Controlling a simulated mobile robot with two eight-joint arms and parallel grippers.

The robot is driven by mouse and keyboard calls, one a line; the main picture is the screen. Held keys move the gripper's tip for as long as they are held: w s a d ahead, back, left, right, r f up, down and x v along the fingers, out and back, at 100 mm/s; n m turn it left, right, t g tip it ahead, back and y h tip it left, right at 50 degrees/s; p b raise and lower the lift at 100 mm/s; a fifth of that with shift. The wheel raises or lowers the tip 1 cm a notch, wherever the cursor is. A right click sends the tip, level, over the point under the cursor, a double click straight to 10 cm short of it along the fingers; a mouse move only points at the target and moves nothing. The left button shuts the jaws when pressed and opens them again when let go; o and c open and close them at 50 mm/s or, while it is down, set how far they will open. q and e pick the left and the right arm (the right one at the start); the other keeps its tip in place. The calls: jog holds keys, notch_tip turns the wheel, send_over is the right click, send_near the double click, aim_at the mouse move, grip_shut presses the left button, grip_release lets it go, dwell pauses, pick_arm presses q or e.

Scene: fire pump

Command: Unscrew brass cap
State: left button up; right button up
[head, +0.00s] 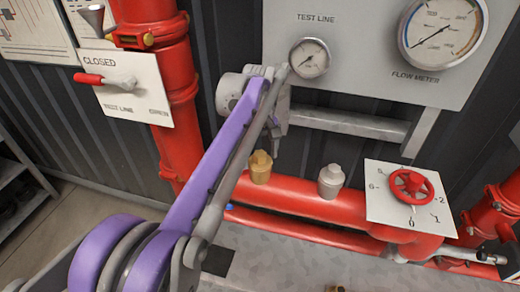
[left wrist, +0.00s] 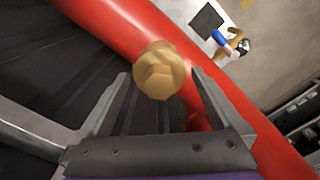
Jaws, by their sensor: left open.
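The brass cap (head: 260,167) sits on top of the red horizontal pipe (head: 290,195), left of a similar grey cap (head: 331,181). My left gripper (head: 276,138) is just above and behind the brass cap, at the end of the purple arm. In the left wrist view the brass cap (left wrist: 160,70) shows between and beyond the tips of the two spread fingers, with nothing held. I cannot tell whether the fingers touch it. My right gripper is in neither view.
A red handwheel (head: 411,186) on a white dial plate stands at the right. A gauge panel (head: 365,70) hangs above the pipe, and a CLOSED/OPEN lever (head: 105,80) is at the left. In the left wrist view a blue-handled object (left wrist: 222,40) lies near a dark square.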

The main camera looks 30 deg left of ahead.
pick_arm(q)
jog(key=c, duration=1.4)
jog(key=shift+o, duration=0.2)
jog(key=n, duration=0.3)
jog(key=shift+r+n+p, duration=0.1)
jog(key=shift+n+p, duration=0.3)
jog(key=shift+n, duration=1.2)
jog(key=shift+n+p, duration=0.3)
jog(key=shift+n, duration=0.6)
jog(key=n, duration=0.4)
jog(key=shift+n, duration=0.3)
